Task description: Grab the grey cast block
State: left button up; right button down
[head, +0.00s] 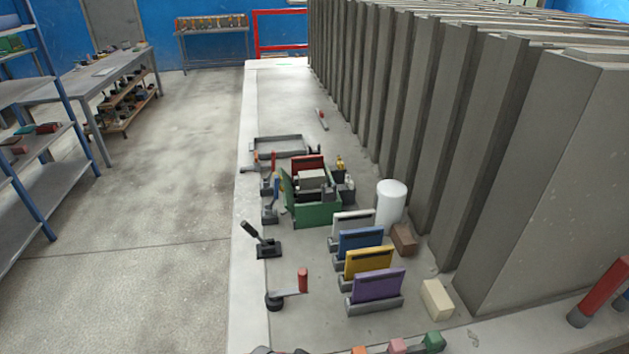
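A light grey block (312,179), which looks like the grey cast block, sits in the open green box (317,213) on the pale ledge. The box walls hide its lower part. Dark and red items crowd around it in the box. Neither my left nor my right gripper can be made out in the head view.
Upright white, blue, yellow and purple plates (378,285) stand in front of the box. Levers (265,243) line the left edge.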

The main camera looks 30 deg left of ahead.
aim_at(312, 179)
jog(key=k+j+z, duration=0.1)
jog(key=k+j, duration=0.2)
jog(key=k, duration=0.15)
jog(key=k+j+z, duration=0.1)
jog(key=k+j, duration=0.2)
jog(key=k, duration=0.2)
jog(key=k+j+z, duration=0.1)
jog(key=j, duration=0.25)
jog(key=k+j+z, duration=0.15)
jog(key=j, duration=0.15)
jog(key=k+j+z, duration=0.1)
jog(key=j, duration=0.25)
jog(key=j+z, duration=0.3)
jog(key=j, duration=0.8)
jog(key=j+z, duration=0.15)
jog(key=j, duration=0.4)
jog(key=i+j+z, duration=0.15)
jog(key=j, duration=0.4)
jog(key=i+j+z, duration=0.15)
jog(key=j+z, duration=0.15)
jog(key=j, duration=1.35)
jog(key=j+z, duration=0.3)
jog(key=j, duration=1.35)
jog(key=k, duration=0.05)
